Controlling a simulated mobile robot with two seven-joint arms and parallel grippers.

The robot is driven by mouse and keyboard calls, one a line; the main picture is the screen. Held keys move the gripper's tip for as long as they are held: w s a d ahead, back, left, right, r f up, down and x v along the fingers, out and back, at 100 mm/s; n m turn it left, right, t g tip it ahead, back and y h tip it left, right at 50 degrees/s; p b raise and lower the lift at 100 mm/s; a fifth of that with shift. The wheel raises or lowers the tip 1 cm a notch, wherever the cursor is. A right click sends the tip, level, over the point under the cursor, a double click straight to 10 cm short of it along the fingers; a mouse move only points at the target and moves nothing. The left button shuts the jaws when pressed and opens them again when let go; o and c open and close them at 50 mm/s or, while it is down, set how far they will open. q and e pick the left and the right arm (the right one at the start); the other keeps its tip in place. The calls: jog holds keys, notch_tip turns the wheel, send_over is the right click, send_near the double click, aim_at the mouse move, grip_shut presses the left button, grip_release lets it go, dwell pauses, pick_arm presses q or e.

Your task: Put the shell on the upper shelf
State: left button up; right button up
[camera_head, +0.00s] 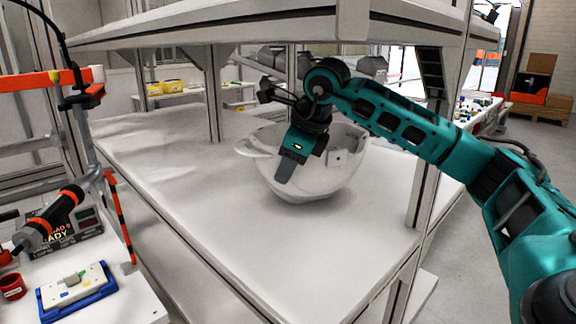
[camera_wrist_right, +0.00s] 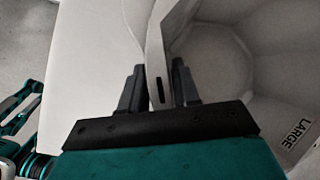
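The shell (camera_head: 318,172) is a white, bowl-like helmet shell, open side up, on the lower shelf (camera_head: 215,222). My right gripper (camera_head: 285,172) is at the near left side of the shell, with its arm reaching over from the right. In the right wrist view, the fingers of the right gripper (camera_wrist_right: 159,88) stand on either side of the shell's wall (camera_wrist_right: 157,50). I cannot tell whether both press on it. The shell's inside (camera_wrist_right: 235,60) bears the word LARGE. The upper shelf (camera_head: 270,28) shows by its front edge and underside. My left gripper is not in view.
A post (camera_head: 424,190) stands at the right corner of the rack. On the left, a bench holds a screwdriver-like tool (camera_head: 58,212), a blue-edged tray (camera_head: 75,290) and a red cup (camera_head: 12,286). The lower shelf is bare around the shell.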

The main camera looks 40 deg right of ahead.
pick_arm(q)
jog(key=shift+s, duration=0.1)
pick_arm(e)
jog(key=o, duration=0.3)
jog(key=shift+r, duration=0.2)
jog(key=shift+s+r, duration=0.2)
jog(key=shift+r, duration=0.15)
pick_arm(q)
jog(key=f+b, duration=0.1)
jog(key=b, duration=0.2)
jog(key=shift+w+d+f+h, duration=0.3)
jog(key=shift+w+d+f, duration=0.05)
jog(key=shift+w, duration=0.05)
pick_arm(e)
jog(key=s, duration=1.2)
jog(key=shift+s+d+r, duration=0.1)
jog(key=shift+d, duration=0.2)
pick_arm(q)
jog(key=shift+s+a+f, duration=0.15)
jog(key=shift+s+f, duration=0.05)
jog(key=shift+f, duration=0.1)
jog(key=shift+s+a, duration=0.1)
pick_arm(e)
jog(key=shift+a, duration=0.1)
